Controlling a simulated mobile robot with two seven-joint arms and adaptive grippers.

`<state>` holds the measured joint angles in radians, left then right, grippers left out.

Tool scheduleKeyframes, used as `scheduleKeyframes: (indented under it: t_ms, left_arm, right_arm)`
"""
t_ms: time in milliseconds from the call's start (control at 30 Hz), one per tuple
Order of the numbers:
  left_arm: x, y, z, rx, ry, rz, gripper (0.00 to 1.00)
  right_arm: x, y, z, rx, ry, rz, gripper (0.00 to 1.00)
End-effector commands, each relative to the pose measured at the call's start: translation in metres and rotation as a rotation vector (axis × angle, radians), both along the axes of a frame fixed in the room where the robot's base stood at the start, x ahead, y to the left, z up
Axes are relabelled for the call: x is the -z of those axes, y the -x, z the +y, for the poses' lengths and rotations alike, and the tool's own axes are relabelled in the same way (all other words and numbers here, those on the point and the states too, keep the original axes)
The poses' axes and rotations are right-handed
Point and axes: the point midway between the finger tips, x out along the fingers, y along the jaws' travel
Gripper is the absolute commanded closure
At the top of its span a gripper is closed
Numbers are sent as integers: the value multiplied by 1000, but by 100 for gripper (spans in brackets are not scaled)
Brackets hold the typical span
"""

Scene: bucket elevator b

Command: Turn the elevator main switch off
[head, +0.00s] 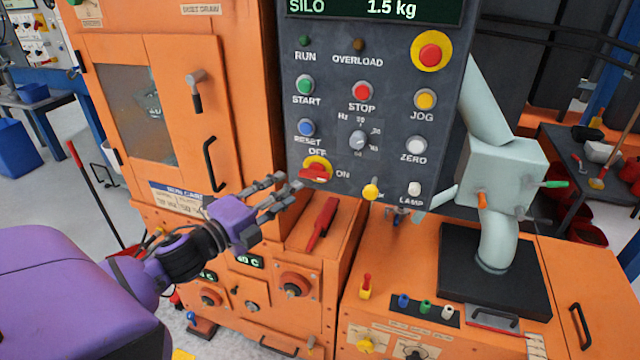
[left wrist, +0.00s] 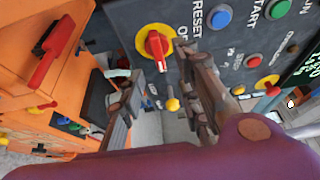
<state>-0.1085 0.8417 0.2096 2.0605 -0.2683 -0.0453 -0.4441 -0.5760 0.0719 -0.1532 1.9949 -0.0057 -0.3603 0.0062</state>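The elevator main switch (head: 317,171) is a red rotary handle on a yellow disc, low on the left of the dark control panel, with OFF above it and ON to its right. Its handle lies roughly level, toward ON. In the left wrist view the switch (left wrist: 156,45) shows a pale mark at its lower end. My left gripper (head: 284,185) is open and empty, just left of and below the switch. In the left wrist view its fingers (left wrist: 165,75) are spread apart, tips near the handle; I cannot tell whether they touch it. My right gripper is not in view.
Nearby on the panel are the blue RESET button (head: 306,127), a selector dial (head: 358,141) and a yellow knob (head: 370,191). A pale green machine (head: 503,170) stands to the right.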

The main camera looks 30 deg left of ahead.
Motion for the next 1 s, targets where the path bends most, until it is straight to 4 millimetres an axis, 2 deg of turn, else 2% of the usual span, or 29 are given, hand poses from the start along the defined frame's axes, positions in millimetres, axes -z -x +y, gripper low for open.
scheduleKeyframes:
  t_ms: [267,500,867,900,1000]
  left_arm:
    - [-2,-37,-5,-1,-6,-4,69]
    - [0,-68,-10,-3,-5,0,69]
    - [1,-75,-11,-4,-4,2,69]
    - [1,-75,-11,-4,-4,2,70]
    - [1,-75,-11,-4,-4,2,83]
  right_arm:
    - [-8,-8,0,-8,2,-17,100]
    - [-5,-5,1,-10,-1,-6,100]
    - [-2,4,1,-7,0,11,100]
    - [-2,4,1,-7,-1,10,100]
    - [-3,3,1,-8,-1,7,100]
